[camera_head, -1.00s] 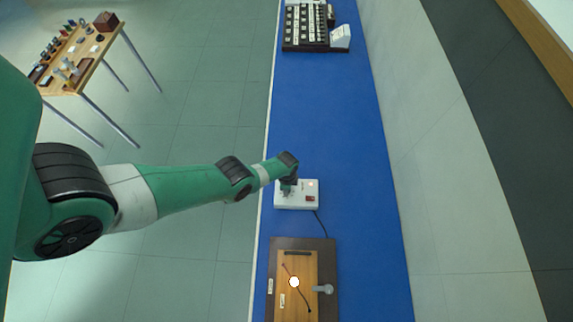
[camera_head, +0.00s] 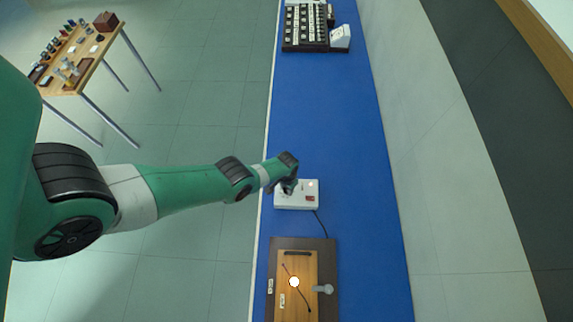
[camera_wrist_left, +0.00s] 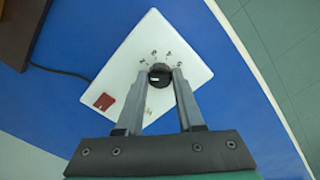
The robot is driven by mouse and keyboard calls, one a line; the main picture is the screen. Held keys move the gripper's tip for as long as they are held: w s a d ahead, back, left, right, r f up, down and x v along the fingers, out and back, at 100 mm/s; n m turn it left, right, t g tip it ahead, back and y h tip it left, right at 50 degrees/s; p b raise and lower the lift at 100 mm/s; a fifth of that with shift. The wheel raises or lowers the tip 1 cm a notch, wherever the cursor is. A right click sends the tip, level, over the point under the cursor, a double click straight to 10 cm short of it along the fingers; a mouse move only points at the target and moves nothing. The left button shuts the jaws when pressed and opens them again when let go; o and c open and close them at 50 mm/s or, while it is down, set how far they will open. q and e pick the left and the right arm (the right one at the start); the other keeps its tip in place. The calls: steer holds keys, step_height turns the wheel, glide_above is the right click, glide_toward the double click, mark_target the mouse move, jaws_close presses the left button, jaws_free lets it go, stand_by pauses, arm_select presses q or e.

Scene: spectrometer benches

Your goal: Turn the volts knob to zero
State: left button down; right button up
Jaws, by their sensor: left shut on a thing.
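A white power box (camera_head: 301,203) stands on the blue bench; in the left wrist view it (camera_wrist_left: 185,55) appears tilted. Its round black knob (camera_wrist_left: 160,74) has a light mark on its face and printed marks around its far side, too small to read surely. My left gripper (camera_head: 289,187) is over the left part of the box. In the left wrist view my left gripper (camera_wrist_left: 160,76) has one finger on each side of the knob and is shut on it. The knob is mostly hidden in the head view. My right gripper is not in view.
A red switch (camera_wrist_left: 104,101) is on the box, and a dark cable (camera_head: 320,226) leaves it. A wooden board (camera_head: 312,270) with a bright lamp lies nearer. A dark rack (camera_head: 306,46) stands far up the bench. The blue bench (camera_head: 325,120) between is clear.

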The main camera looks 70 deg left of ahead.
arm_select(q)
steer(key=n, duration=0.5)
steer(key=shift+n, duration=0.3)
steer(key=n, duration=0.4)
steer(key=shift+n, duration=0.3)
steer(key=c, duration=0.5)
jaws_free()
